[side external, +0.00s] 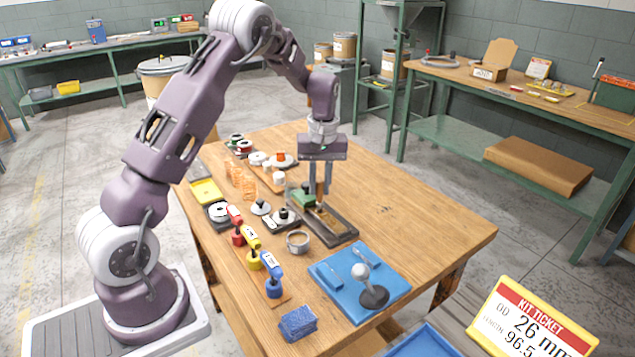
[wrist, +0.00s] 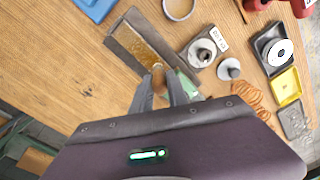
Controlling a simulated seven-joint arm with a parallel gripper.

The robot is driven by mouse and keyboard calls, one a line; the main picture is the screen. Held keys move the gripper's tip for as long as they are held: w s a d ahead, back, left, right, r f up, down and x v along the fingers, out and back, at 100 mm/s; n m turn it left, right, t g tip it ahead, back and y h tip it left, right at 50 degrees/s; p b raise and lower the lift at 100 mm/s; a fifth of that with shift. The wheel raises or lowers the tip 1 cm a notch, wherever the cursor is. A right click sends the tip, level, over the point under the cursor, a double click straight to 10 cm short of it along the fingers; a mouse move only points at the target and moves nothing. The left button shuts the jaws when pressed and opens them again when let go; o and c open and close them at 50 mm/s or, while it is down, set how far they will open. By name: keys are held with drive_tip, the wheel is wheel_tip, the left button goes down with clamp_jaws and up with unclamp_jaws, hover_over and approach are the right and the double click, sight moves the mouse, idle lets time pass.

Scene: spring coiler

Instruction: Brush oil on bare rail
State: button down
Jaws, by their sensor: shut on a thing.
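My gripper (side external: 319,192) points down over the table and is shut on a tan, wooden-looking handle (wrist: 159,82), which I take to be the brush. It also shows in the wrist view (wrist: 160,92). Its lower end is hard to make out. Below it lies a long dark frame (side external: 345,236) with a brown-gold speckled inner strip (wrist: 139,47). I cannot tell whether this strip is the rail, or whether the brush touches it. A green block (side external: 301,199) sits at the frame's left end, partly hidden by the fingers in the wrist view.
A metal ring (side external: 298,241), dark-based round pieces (side external: 284,217) and red, yellow and blue-handled tools (side external: 272,286) stand left of the frame. The table's right side (side external: 430,225) is clear.

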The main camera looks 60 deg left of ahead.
drive_tip(key=shift+d, duration=4.55)
drive_tip(key=shift+w+r, duration=0.1)
wheel_tip(320, 180, up, 7)
